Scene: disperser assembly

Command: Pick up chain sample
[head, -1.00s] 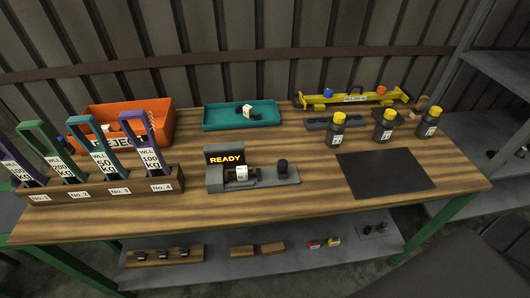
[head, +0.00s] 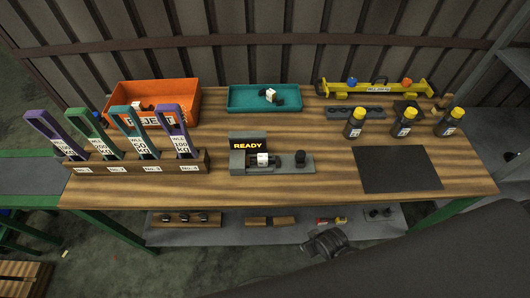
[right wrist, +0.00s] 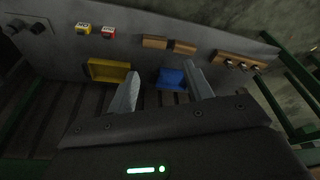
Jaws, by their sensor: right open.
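A dark piece with a white tag (head: 270,96), which looks like a chain sample, lies in the teal tray (head: 239,107) at the back of the bench. Another white-tagged piece (head: 263,159) sits in the grey fixture (head: 290,168) beside the "READY" display. A third small white and dark piece (head: 140,105) shows in the orange reject bin (head: 190,98). My right gripper (head: 325,243) is in front of the bench, near the lower shelf, apart from all of these. In the right wrist view its fingers (right wrist: 162,80) are apart and nothing is between them. My left gripper is not seen.
A rack (head: 190,161) of tall labelled tags stands at the left. Several yellow-capped bottles (head: 401,123), a black mat (head: 398,169) and a yellow beam (head: 375,90) occupy the right. The lower shelf (head: 230,235) holds small parts. Yellow (right wrist: 110,71) and blue (right wrist: 171,78) bins show below.

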